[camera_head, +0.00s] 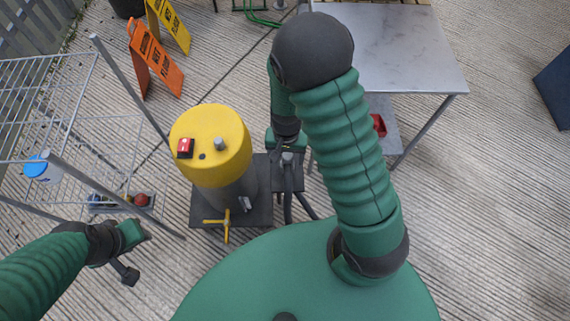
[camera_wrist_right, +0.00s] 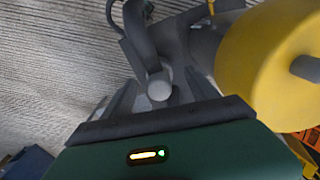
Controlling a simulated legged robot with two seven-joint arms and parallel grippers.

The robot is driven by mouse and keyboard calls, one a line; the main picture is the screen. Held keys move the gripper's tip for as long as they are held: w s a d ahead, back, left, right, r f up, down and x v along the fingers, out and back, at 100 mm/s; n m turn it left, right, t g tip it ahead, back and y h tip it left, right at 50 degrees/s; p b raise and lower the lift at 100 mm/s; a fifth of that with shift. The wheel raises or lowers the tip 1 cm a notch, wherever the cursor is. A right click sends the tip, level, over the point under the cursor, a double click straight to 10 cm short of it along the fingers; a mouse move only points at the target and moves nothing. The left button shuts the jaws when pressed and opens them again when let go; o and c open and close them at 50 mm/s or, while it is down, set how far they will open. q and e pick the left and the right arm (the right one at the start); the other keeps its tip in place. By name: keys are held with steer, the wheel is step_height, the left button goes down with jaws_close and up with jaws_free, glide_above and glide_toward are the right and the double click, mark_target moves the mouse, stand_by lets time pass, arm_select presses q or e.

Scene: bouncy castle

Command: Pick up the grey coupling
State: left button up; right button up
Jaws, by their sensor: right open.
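The grey coupling (camera_head: 287,158) is a short light-grey round piece on top of a dark hose fitting, right beside the yellow-topped machine. In the right wrist view the coupling (camera_wrist_right: 158,87) shows its round end between my open fingers. My right gripper (camera_head: 286,147) reaches down over it, partly hidden by its own arm; its two grey fingers also show in the wrist view (camera_wrist_right: 160,97). I cannot tell whether either finger touches the coupling. My left gripper (camera_head: 133,236) hangs at the lower left, away from the coupling; its finger opening is unclear.
The yellow-topped machine (camera_head: 210,128) stands close left of the coupling, with a red switch (camera_head: 185,148) and a yellow tap handle (camera_head: 226,224). A metal table (camera_head: 400,45) is at the upper right. A wire rack (camera_head: 75,130) is on the left. Orange sign (camera_head: 156,62) stands behind.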

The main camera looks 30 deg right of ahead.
mark_target(287, 163)
steer(key=f, duration=0.2)
steer(key=d+f+b, duration=0.1)
steer(key=f, duration=0.2)
steer(key=shift+d, duration=0.15)
steer(key=shift+w+f, duration=0.1)
steer(key=shift+f, duration=0.15)
steer(key=shift+a+r, duration=0.15)
steer(key=shift+a, duration=0.5)
steer(key=shift+c, duration=1.6)
steer(key=shift+d, duration=0.35)
steer(key=c, duration=0.7)
steer(key=shift+c, duration=1.4)
steer(key=shift+a, duration=0.1)
steer(key=shift+c, duration=0.2)
